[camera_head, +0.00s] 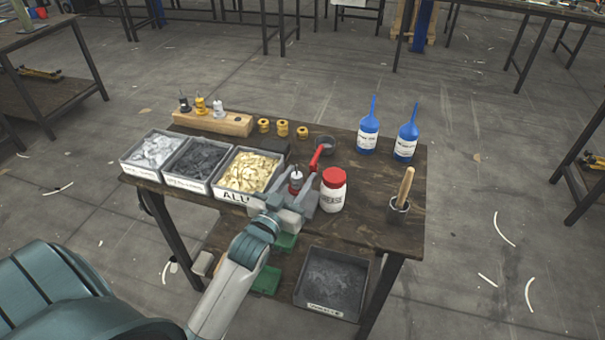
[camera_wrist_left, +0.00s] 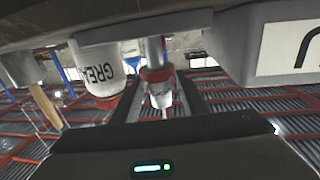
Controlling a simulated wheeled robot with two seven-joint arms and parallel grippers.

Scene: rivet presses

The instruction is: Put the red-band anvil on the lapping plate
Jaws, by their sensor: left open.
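The red-band anvil (camera_head: 295,181) is a small pale cylinder with a dark stem and a red band. It stands upright on the table between the gold-filled bin and the grease jar. My left gripper (camera_head: 291,200) is open at the anvil, its fingers partly hiding the anvil's lower part. In the left wrist view, turned upside down, the anvil (camera_wrist_left: 159,88) shows between the open fingers. A dark flat block (camera_head: 275,146) behind the gold-filled bin may be the lapping plate; I cannot tell for certain. My right gripper is not in view.
The white grease jar (camera_head: 332,195) with a red lid stands close right of the gripper. The gold-filled bin (camera_head: 219,190) is close left. A red-handled tool (camera_head: 317,157) lies just behind. A wooden block (camera_head: 238,125) holds other anvils. Blue bottles (camera_head: 368,136) stand back right.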

